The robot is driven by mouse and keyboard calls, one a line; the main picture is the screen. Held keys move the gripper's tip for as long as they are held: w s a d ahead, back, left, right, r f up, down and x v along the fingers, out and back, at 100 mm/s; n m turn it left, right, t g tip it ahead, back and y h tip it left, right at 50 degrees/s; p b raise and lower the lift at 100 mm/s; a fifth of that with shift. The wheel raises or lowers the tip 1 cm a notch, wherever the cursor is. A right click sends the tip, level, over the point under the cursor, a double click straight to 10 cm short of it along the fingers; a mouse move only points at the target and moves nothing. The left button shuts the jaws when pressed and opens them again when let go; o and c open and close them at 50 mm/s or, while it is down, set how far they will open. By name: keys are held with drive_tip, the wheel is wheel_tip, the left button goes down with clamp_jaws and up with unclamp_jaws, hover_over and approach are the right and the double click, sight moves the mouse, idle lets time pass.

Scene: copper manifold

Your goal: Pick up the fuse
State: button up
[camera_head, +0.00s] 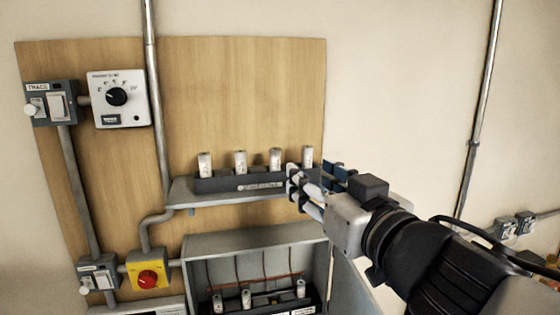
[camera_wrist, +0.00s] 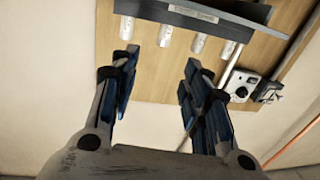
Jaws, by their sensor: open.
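Several white cylindrical fuses stand upright in a row in a dark holder (camera_head: 240,183) on a grey shelf. The rightmost fuse (camera_head: 307,155) is closest to my gripper (camera_head: 316,175), whose fingers show in front of that end of the holder. In the wrist view the picture is turned over, and my open, empty gripper (camera_wrist: 159,66) points at the row. The leftmost fuse (camera_wrist: 127,27) there lies beyond the left fingertip; another fuse (camera_wrist: 165,38) shows between the fingers. No fuse is visibly touched. The holder's right end is partly hidden by my gripper in the head view.
An open grey box (camera_head: 250,243) below the shelf holds more fuses (camera_head: 246,298) and wires. A dial unit (camera_head: 120,98), a switch (camera_head: 57,105) and a red knob on yellow (camera_head: 148,279) are on the left. A conduit (camera_head: 157,120) runs down the wooden board.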

drive_tip(key=b, duration=0.1)
approach(277, 158)
drive_tip(key=d+x, duration=0.1)
drive_tip(key=x, duration=0.3)
drive_tip(key=shift+b+x, duration=0.3)
drive_tip(key=shift+x, duration=0.75)
drive_tip(key=x, duration=0.5)
drive_tip(key=shift+w+a+b, duration=0.15)
drive_tip(key=shift+a+b, duration=0.15)
drive_tip(key=shift+a, duration=0.25)
drive_tip(key=shift+d, duration=0.1)
drive_tip(key=shift+c, duration=0.5)
clamp_jaws()
